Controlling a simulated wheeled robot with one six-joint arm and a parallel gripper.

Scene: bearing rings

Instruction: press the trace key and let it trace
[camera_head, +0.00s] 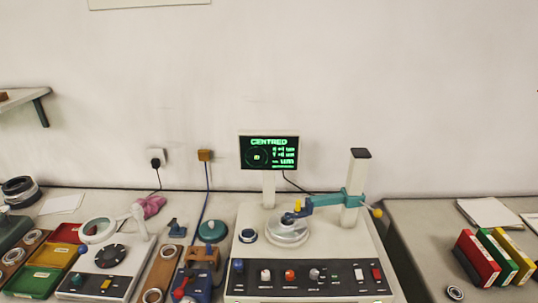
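The measuring machine (345,235) stands on the bench at centre, with a dark key panel (335,282) along its front. The panel carries a white key (265,276), an orange key (290,276), a small pale knob (314,274), a white key (358,274) and a red key (376,274). Their labels are too small to read, so I cannot tell which is the trace key. A ring-shaped part (289,230) sits on the machine's round table, below a teal and blue probe arm (325,200). The screen (269,153) reads "CENTRED" in green. My gripper is not in view.
Left of the machine are a teal round-topped object (212,231), a blue device with a red lever (192,283), coloured bins (34,282) and a magnifier lamp (98,231). Right, across a gap, coloured binders (493,257) stand on another bench. A ring (247,236) lies on the machine.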

